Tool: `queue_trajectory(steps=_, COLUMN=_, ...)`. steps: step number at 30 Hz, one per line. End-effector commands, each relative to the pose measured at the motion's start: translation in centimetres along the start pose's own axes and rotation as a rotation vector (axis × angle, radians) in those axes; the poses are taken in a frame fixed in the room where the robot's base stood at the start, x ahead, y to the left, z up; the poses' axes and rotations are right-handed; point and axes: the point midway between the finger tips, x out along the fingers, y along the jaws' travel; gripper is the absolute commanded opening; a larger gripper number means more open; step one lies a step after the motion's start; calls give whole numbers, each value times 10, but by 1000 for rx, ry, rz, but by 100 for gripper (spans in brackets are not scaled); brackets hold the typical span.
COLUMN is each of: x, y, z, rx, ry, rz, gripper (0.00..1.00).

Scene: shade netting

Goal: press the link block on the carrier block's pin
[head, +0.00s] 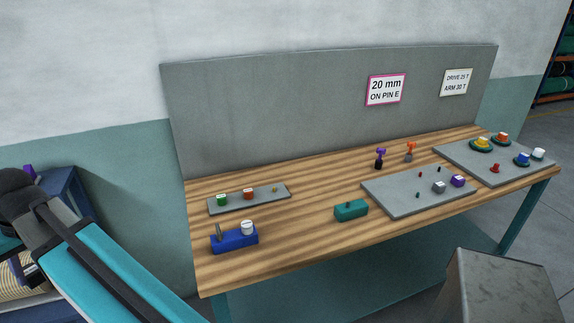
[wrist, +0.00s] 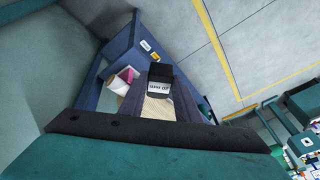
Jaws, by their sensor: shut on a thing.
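In the wrist view my gripper (wrist: 161,84) is shut on a small dark block (wrist: 160,72) whose pale face bears upside-down lettering, too small to read surely. It may be the link block. It is held in front of a blue cart, away from the bench. In the head view a blue block (head: 235,241) sits at the bench's front left, with a grey upright pin (head: 219,232) and a white round piece (head: 247,228) on top. It may be the carrier block. A teal block (head: 351,210) sits right of it. My gripper's fingertips do not show in the head view.
The wooden bench (head: 300,230) carries a narrow grey plate (head: 275,195) with coloured caps, and larger plates (head: 410,205) to the right with small parts. A sign (head: 386,90) reads "20 mm ON PIN E". The blue cart (head: 65,195) stands left. Bare wood lies between the blocks.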

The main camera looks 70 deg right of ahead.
Motion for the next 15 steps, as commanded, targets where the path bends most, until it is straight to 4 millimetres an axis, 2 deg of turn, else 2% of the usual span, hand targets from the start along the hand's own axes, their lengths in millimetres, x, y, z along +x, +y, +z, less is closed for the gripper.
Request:
queue_trajectory(steps=5, x=-9, y=50, z=-6, rx=181, ry=31, rz=67, gripper=0)
queue_trajectory(steps=15, x=-32, y=178, z=-4, rx=668, ry=106, rz=244, gripper=0)
